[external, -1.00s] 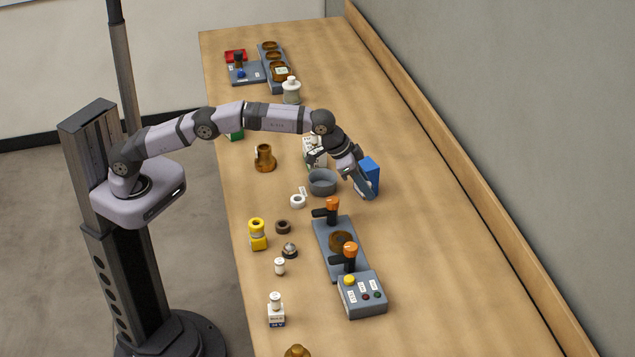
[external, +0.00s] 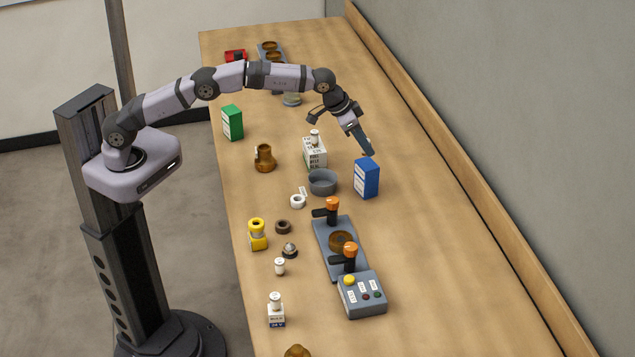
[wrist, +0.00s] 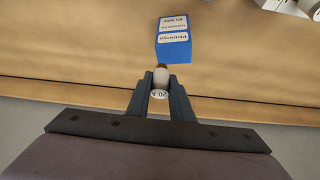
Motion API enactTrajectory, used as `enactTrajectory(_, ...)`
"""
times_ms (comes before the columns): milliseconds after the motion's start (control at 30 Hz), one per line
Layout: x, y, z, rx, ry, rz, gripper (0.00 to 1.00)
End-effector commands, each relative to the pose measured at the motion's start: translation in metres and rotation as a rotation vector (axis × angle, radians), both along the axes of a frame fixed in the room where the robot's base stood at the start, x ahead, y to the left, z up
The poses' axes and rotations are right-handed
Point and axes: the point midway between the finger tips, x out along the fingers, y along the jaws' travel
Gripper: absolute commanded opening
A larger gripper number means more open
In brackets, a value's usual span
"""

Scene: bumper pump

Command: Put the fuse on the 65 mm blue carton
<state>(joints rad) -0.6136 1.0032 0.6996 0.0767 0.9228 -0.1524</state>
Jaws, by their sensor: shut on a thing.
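The blue carton (external: 367,178) stands upright on the bench, right of a grey bowl; in the wrist view it shows (wrist: 173,46) with white labels, beyond the fingertips. My gripper (external: 367,150) is above and slightly behind the carton in the external view. In the wrist view my gripper (wrist: 160,82) is shut on a small white fuse (wrist: 160,77) with a brownish end and a "20 A" label. The fuse is apart from the carton in that view. The fingers hide it in the external view.
A grey bowl (external: 322,182) and a white carton (external: 315,155) with a small white piece on top stand to the left. A grey fixture with orange-topped levers (external: 340,240) is nearer the front. The bench right of the blue carton is clear.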

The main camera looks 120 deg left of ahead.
Motion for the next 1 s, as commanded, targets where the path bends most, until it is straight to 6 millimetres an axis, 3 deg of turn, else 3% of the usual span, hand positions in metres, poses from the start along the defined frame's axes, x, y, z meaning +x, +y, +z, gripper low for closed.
enactTrajectory(33, -0.005, 0.009, 0.018, 0.000, 0.001, 0.017, 0.00)
enactTrajectory(200, -0.017, 0.035, 0.044, 0.001, -0.003, 0.047, 0.00)
enactTrajectory(467, -0.006, 0.032, 0.049, 0.001, -0.003, -0.031, 0.00)
enactTrajectory(1000, -0.004, 0.027, 0.050, -0.001, -0.001, -0.129, 0.00)
